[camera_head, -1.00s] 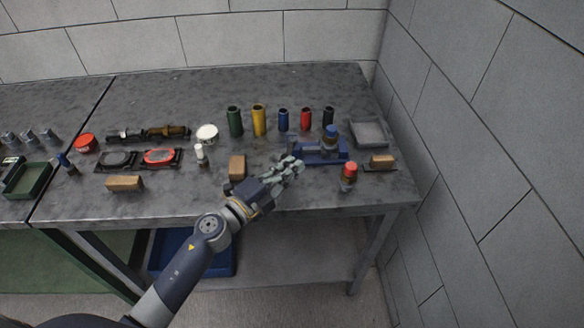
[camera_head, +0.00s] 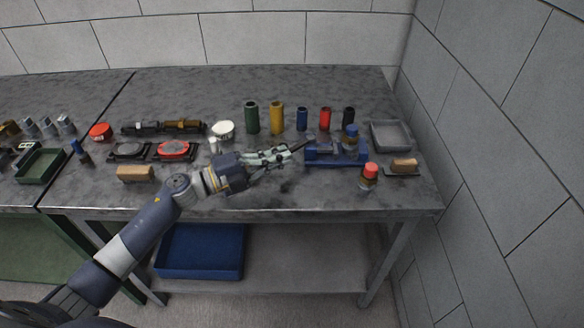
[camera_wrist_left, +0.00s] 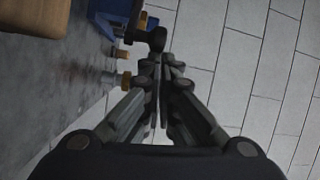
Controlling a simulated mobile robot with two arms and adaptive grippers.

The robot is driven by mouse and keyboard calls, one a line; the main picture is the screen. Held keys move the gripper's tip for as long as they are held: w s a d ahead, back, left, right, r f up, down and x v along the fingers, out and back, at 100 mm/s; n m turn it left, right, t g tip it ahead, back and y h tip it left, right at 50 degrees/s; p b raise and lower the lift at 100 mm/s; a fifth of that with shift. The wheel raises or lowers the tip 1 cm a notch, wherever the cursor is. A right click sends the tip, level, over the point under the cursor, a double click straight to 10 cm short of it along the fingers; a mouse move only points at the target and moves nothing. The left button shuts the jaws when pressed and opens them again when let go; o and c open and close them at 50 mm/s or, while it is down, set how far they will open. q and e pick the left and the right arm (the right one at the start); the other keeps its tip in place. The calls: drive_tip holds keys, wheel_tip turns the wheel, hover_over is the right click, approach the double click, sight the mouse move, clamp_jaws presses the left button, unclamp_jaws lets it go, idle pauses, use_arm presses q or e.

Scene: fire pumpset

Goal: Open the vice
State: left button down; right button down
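The blue vice (camera_head: 348,158) sits on the grey bench near its right end, with a dark thin handle bar (camera_head: 304,146) at its left side. My left gripper (camera_head: 290,152) comes in from the left, just left of the vice. In the left wrist view, the vice (camera_wrist_left: 108,22) is at the top left and its dark screw end (camera_wrist_left: 156,39) is just beyond my fingertips (camera_wrist_left: 167,62). The fingers are close together on a thin dark bar, which looks like the handle. The fingers partly hide this contact. My right gripper is not in view.
Several coloured cylinders (camera_head: 277,117) stand behind the vice. A red-capped bottle (camera_head: 369,176) stands in front of it. A grey tray (camera_head: 409,136) and a wooden block (camera_head: 404,165) are to its right, near the wall. A white-lidded jar (camera_head: 222,130) stands behind my arm.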

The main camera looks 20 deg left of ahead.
use_arm(q)
drive_tip(key=w+a, duration=0.1)
drive_tip(key=w+a+b, duration=0.1)
drive_tip(key=a, duration=0.1)
drive_tip(key=w+a+b, duration=0.1)
drive_tip(key=a, duration=0.1)
drive_tip(key=shift+w, duration=0.1)
drive_tip(key=shift+w+a, duration=0.15)
drive_tip(key=shift+w, duration=0.1)
drive_tip(key=shift+s+d, duration=0.1)
drive_tip(key=shift+d, duration=0.1)
idle(0.5)
drive_tip(key=shift+d, duration=0.1)
idle(0.5)
